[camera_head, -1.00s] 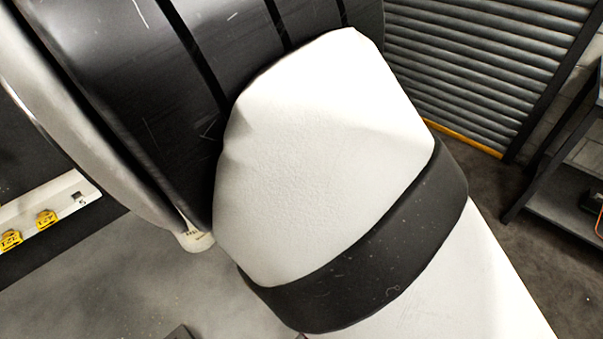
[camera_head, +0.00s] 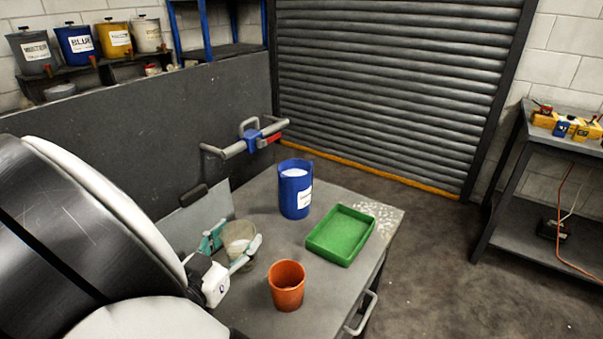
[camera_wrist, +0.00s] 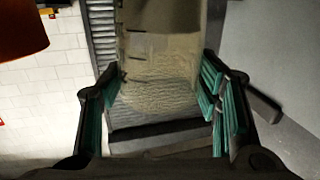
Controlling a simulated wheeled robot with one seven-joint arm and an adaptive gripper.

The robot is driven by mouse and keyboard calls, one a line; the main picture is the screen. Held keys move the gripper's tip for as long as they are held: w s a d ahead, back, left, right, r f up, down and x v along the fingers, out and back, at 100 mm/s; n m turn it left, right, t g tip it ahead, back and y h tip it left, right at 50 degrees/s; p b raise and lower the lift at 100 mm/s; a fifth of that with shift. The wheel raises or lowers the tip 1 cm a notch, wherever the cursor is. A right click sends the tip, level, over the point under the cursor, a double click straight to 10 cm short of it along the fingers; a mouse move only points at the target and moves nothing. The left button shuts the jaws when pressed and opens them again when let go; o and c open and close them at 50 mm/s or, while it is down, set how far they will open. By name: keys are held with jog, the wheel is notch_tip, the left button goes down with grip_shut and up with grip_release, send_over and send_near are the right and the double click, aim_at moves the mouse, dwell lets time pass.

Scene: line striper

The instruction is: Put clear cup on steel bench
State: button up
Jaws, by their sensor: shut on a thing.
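The clear cup (camera_head: 240,233) is a see-through, slightly tinted cup with pale contents or a pale base. My gripper (camera_head: 236,245) is shut on it, with teal-padded fingers on both sides. In the wrist view the cup (camera_wrist: 160,70) fills the space between the fingers (camera_wrist: 158,110). It is over the left part of a grey work surface (camera_head: 330,290); I cannot tell whether it touches. A dark grey metal bench (camera_head: 575,145) stands at the far right, apart from my gripper. I cannot tell for certain which of these two is the steel bench.
An orange cup (camera_head: 287,287), green tray (camera_head: 341,234) and blue container (camera_head: 295,190) stand on the work surface near my gripper. A handlebar (camera_head: 250,140) rises behind. Yellow and blue items (camera_head: 567,124) occupy the right bench's top. Open floor (camera_head: 430,260) lies between.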

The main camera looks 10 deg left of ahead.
aim_at(232, 258)
jog(key=shift+f, duration=1.55)
jog(key=shift+f, duration=0.15)
jog(key=o, duration=1.4)
jog(key=shift+o, duration=0.2)
jog(key=shift+s, duration=0.3)
jog(key=s, duration=0.3)
jog(key=s+a, duration=0.1)
jog(key=s, duration=0.3)
jog(key=s+a+r, duration=0.1)
jog(key=s, duration=0.3)
jog(key=shift+s, duration=0.1)
